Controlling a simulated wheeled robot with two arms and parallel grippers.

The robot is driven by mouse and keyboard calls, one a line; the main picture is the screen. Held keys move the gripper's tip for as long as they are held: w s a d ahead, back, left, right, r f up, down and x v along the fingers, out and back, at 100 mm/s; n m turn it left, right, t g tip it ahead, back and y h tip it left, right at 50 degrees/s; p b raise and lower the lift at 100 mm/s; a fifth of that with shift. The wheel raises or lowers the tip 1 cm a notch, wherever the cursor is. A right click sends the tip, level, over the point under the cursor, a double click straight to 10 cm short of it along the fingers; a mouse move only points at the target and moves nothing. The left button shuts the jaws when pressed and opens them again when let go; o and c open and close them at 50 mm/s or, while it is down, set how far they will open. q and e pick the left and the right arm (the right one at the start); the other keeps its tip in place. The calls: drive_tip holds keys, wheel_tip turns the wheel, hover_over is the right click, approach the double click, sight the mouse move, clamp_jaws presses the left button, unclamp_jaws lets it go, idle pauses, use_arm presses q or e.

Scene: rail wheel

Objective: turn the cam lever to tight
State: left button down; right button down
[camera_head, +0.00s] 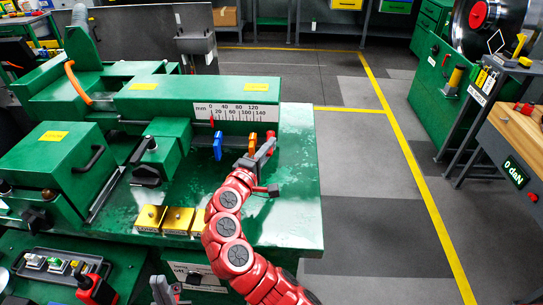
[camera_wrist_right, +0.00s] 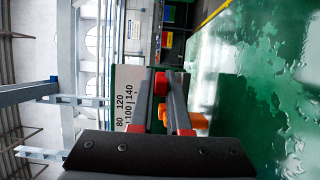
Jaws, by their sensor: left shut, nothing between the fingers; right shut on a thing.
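My right gripper (camera_head: 264,150) is at the right end of the mm scale on the green machine (camera_head: 190,95). It is shut on a small red piece (camera_wrist_right: 162,82), seen between the fingertips in the right wrist view. I cannot tell whether this piece is the cam lever, and no tight mark is readable. An orange lever (camera_head: 252,143) is just left of the fingers; it also shows beside them in the right wrist view (camera_wrist_right: 196,121). A blue lever (camera_head: 217,147) hangs further left under the scale. My left gripper (camera_head: 163,290) is low at the bottom edge, shut and empty, partly cut off.
The white mm scale (camera_head: 237,112) runs along the machine's front. Several yellow blocks (camera_head: 178,219) stand at the bench's front edge, left of my right arm. A black-handled clamp (camera_head: 150,165) sits further left. The green bench top (camera_head: 295,185) is clear on the right.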

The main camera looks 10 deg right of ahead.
idle(0.5)
drive_tip(key=c, duration=0.9)
unclamp_jaws()
drive_tip(key=shift+w+f, duration=0.1)
drive_tip(key=shift+w, duration=0.1)
drive_tip(key=shift+s, duration=0.1)
